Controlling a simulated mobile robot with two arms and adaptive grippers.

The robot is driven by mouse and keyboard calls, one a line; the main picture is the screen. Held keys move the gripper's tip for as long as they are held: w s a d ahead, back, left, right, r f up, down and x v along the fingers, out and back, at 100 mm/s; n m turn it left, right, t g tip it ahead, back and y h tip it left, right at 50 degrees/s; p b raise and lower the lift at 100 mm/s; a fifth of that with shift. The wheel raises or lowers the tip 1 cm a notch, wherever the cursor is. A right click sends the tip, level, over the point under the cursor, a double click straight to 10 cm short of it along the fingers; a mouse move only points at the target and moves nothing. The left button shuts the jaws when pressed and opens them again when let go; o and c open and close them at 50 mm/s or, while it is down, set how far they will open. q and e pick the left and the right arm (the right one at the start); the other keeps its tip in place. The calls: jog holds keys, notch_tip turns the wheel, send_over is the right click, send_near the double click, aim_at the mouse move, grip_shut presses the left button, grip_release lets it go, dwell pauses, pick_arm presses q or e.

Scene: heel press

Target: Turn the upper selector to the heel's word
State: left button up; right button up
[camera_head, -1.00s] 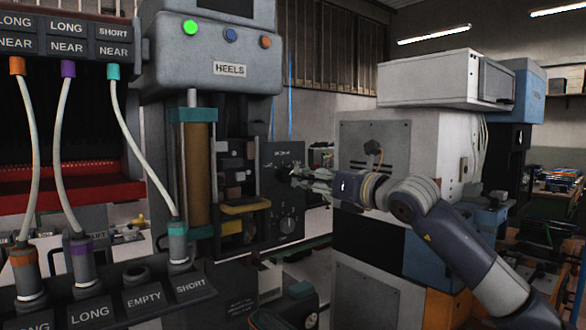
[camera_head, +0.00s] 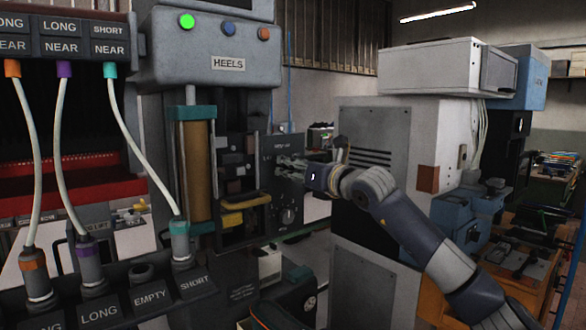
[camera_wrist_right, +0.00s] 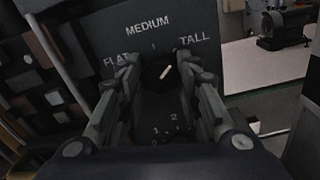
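The upper selector (camera_wrist_right: 158,73) is a dark round knob with a short pale pointer, under the words FLAT, MEDIUM and TALL. The pointer leans up and right, toward TALL. My right gripper (camera_wrist_right: 159,76) has its fingers on either side of the knob, apart from each other; contact with the knob is not clear. In the head view my right gripper (camera_head: 291,163) is at the dark panel (camera_head: 285,143), hiding the upper selector. No heel's word can be read. My left gripper is not in view.
A lower dial (camera_head: 288,215) with numbers sits below on the same panel. The HEELS press (camera_head: 210,50) with a green light stands left of it. Cables and plugs fill the left foreground. A grey cabinet (camera_head: 374,129) stands close behind my right arm.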

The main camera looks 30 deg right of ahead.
jog(key=shift+c, duration=0.3)
jog(key=n+b, duration=0.3)
jog(key=n, duration=0.3)
jog(key=shift+a, duration=0.1)
jog(key=shift+n, duration=1.9)
jog(key=o, duration=1)
jog(key=shift+o, duration=0.2)
jog(key=shift+s, duration=0.1)
